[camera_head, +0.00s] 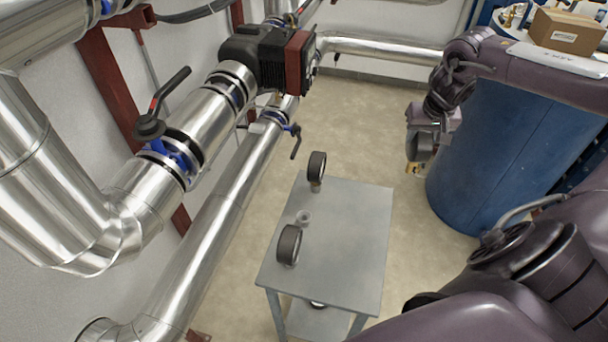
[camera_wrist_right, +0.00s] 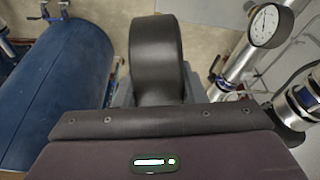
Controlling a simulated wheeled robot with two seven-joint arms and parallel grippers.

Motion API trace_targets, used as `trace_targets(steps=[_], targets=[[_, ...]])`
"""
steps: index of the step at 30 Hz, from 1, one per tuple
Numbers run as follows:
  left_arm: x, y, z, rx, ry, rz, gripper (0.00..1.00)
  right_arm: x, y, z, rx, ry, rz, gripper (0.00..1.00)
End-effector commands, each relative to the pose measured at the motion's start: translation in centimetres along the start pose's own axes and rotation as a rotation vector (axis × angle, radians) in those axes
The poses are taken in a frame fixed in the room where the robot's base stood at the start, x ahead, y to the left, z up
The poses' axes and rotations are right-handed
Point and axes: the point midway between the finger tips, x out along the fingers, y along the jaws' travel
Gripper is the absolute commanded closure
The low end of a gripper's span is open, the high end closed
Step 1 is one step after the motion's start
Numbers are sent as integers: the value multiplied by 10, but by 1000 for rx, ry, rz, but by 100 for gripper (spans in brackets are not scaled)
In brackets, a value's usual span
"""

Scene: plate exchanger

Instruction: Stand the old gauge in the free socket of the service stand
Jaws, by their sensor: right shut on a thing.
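My right gripper (camera_head: 419,148) hangs beside the blue drum, to the right of the service stand (camera_head: 347,225) and apart from it. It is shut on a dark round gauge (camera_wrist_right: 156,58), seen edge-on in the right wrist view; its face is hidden. Two dark-rimmed gauges stand upright on the service stand, one at the far edge (camera_head: 317,165) and one near the front left (camera_head: 289,244). Between them is a small empty-looking round socket (camera_head: 303,217). My left gripper is not in view.
Silver pipes with a valve lever (camera_head: 168,100) run along the left wall. A white-faced gauge (camera_wrist_right: 264,25) shows by the pipes in the wrist view. The stand's right half is clear.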

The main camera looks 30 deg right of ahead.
Motion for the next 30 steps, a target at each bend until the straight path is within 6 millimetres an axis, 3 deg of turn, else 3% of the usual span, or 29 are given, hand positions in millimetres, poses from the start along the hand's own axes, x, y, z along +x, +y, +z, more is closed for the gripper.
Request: trace_targets(steps=[8,11,16,21,24,30], targets=[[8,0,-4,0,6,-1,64,37,-51,19,-68,2,-32,100],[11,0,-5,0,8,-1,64,51,-80,28,-109,3,-47,100],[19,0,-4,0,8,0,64,74,-154,48,-226,6,-84,100],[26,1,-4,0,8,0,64,79,-230,66,-357,9,-119,100],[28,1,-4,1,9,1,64,78,-259,73,-410,8,-132,100],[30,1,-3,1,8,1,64,75,-284,81,-459,5,-143,100]])
